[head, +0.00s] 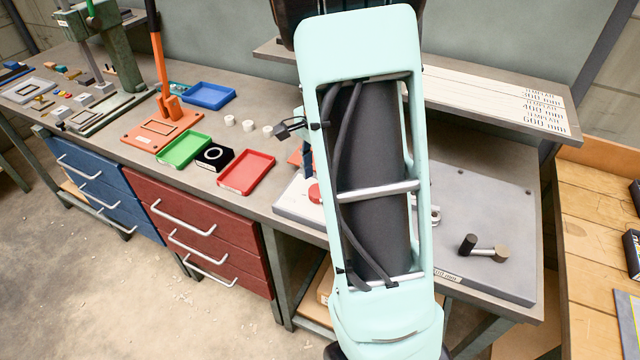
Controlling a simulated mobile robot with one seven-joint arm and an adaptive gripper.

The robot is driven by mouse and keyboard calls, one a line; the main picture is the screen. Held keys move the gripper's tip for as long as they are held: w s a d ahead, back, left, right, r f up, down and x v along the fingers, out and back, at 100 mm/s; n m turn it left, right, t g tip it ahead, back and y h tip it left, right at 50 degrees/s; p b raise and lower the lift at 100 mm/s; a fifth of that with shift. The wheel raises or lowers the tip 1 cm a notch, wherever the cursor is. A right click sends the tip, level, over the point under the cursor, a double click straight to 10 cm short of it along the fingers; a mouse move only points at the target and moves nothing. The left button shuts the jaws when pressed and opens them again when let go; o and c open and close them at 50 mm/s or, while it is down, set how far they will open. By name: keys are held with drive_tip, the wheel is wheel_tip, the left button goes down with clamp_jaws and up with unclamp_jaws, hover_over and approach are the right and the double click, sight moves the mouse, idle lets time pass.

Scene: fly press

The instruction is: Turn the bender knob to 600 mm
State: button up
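The grey plate of a bench device (490,200), which looks like the bender, lies on the right of the bench. On it, a metal bar (484,251) joins a black upright cylinder (467,243) to a darker grey one (501,253); I cannot tell which part is the knob. A small label ending in "mm" (448,275) sits on the plate's front edge, partly hidden and too small to read. A red round part (315,193) shows left of my arm. My pale green arm hides the device's middle. My gripper is not visible.
A shelf (470,95) behind carries markings (540,108) that seem to read 300, 400 and 600 mm. A wooden table (595,240) adjoins right.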

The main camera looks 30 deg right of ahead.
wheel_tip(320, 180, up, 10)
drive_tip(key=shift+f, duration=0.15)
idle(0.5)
